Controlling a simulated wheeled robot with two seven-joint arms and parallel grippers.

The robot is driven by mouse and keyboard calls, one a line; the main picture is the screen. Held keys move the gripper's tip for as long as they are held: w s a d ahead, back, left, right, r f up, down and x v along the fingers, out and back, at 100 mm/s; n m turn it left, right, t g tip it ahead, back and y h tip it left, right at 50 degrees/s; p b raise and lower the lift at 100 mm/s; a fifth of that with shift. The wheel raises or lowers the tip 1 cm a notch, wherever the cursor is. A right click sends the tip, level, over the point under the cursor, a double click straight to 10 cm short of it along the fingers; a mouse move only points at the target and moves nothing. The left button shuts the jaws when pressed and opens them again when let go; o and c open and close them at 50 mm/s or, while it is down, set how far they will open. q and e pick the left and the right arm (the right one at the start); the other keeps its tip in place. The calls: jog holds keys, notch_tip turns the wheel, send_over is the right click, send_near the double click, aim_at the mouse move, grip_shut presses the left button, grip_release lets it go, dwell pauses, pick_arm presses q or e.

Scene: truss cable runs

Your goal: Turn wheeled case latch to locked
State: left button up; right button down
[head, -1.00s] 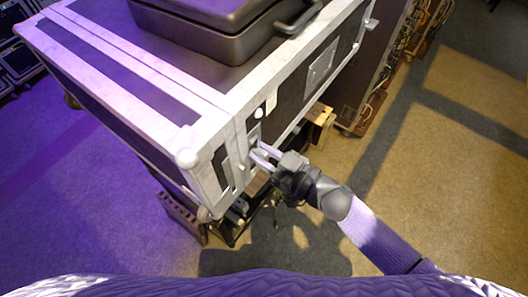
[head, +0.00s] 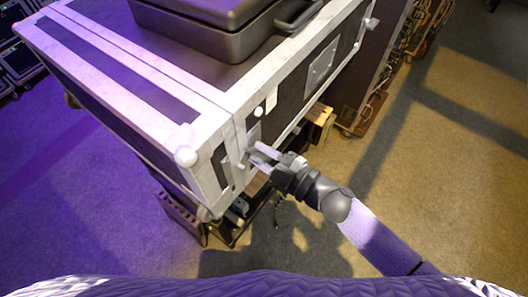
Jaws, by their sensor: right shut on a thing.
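The wheeled case (head: 130,60) is a large dark case with pale metal edging, filling the upper left of the head view. Its latch (head: 253,135) sits in a small plate on the side facing me, near the near corner. My right gripper (head: 260,154) is at that latch, its pale fingers closed on the latch part, which the fingers mostly hide. I cannot tell the latch's angle. My left gripper is not in view.
A dark grey hard case (head: 225,28) with a handle lies on top of the wheeled case. Another open case with cables (head: 400,60) stands behind at the right. A wooden block (head: 320,117) shows beside the wheeled case. The carpet at right is clear.

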jog(key=n, duration=0.3)
jog(key=f+n+b, duration=0.1)
jog(key=shift+s+f+n, duration=0.1)
jog(key=shift+s+n, duration=0.2)
jog(key=shift+a+n+b, duration=0.1)
jog(key=shift+n+b, duration=0.4)
jog(key=shift+n, duration=1.5)
jog(key=c, duration=0.7)
grip_release()
jog(key=shift+o, duration=0.2)
jog(key=shift+w+r, duration=0.1)
jog(key=shift+r, duration=0.15)
